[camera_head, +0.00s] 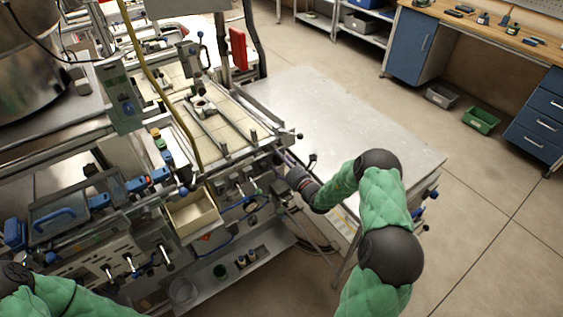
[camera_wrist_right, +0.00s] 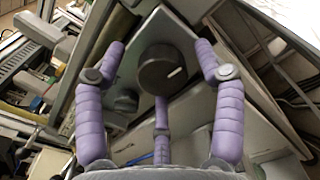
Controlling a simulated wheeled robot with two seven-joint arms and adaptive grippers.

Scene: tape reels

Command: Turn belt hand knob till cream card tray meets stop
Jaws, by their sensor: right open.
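In the right wrist view, a round dark knob (camera_wrist_right: 160,70) with a short white mark sits on a grey metal plate (camera_wrist_right: 165,28). My right gripper (camera_wrist_right: 160,60) has three purple fingers spread around the knob, with gaps showing on both sides. In the head view, my right gripper (camera_head: 283,164) is at the machine's right front corner, and the knob there is too small or hidden to tell. A cream open-topped tray (camera_head: 194,215) sits in the machine's front. I cannot make out its stop. My left arm shows at the lower left, its gripper out of view.
The machine frame, with rails (camera_head: 222,125) and a yellow hose (camera_head: 150,75), fills the left. A bare metal table (camera_head: 345,115) stands behind my right arm. A lower shelf (camera_head: 215,285) holds small items. Open floor lies at the right.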

